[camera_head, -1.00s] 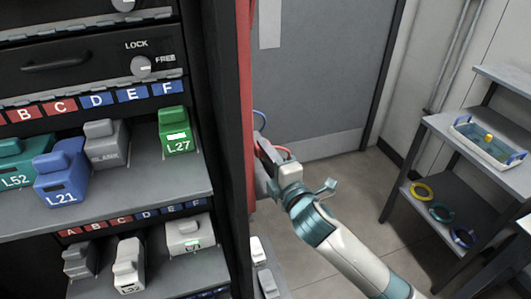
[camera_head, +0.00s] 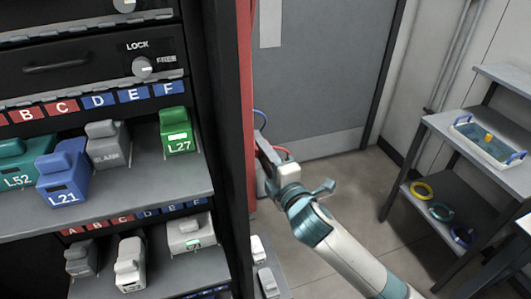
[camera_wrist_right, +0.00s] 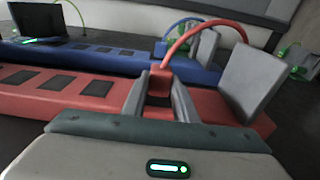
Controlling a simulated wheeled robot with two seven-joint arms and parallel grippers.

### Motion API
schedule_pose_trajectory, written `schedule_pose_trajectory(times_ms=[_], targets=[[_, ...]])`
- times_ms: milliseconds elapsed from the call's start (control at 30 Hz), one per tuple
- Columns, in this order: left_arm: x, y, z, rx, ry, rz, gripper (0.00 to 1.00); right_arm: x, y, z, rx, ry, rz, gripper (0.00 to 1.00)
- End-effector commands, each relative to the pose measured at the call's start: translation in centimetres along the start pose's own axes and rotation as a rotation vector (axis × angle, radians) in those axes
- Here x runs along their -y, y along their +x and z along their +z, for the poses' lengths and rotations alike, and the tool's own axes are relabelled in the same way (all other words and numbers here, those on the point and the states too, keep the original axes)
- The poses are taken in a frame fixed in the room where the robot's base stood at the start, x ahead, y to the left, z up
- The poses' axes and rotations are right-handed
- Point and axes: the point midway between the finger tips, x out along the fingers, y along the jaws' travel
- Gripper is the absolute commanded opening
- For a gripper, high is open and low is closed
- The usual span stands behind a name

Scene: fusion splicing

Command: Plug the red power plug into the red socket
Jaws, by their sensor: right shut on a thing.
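In the right wrist view, the red power plug (camera_wrist_right: 160,80) is between the fingers of my right gripper (camera_wrist_right: 160,99), which is shut on it. A red cable (camera_wrist_right: 195,24) arches up from the plug to the right. The plug is over the red power strip (camera_wrist_right: 60,90), which has a row of dark square sockets (camera_wrist_right: 97,88). The fingers hide the spot below the plug, so I cannot tell whether it is seated. In the head view, my right gripper (camera_head: 268,163) is beside the red panel, its tip partly hidden by the rack post. My left gripper is not in view.
A blue strip (camera_wrist_right: 110,57) with a blue cable lies behind the red one. A grey block (camera_wrist_right: 254,78) stands on the red strip's right end. The black rack (camera_head: 221,100) with coloured modules fills the left. A shelf (camera_head: 445,125) stands right, with open floor between.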

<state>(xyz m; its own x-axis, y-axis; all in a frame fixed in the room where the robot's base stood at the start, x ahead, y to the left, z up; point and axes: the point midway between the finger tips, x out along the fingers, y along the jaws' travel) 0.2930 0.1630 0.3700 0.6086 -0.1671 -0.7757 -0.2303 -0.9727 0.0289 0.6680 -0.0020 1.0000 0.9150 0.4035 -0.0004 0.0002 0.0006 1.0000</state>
Motion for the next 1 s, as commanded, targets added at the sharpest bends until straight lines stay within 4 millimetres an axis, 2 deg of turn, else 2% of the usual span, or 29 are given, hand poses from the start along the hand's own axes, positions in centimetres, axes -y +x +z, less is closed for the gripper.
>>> schedule_pose_trajectory(times_ms=[400,433,500,833,1000], targets=[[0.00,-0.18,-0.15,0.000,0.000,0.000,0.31,-0.01,0.07,-0.71,0.000,0.000,0.000,0.06],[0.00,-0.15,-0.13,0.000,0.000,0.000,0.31,0.01,0.06,-0.68,0.000,0.000,0.000,0.33],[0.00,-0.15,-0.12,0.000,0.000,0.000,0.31,0.01,0.06,-0.68,0.000,0.000,0.000,0.48],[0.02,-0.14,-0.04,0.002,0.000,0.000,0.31,0.04,0.06,-0.65,0.000,0.000,-0.001,0.48],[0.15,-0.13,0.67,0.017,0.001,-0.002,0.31,0.03,0.07,-0.64,0.000,0.000,0.000,0.48]])
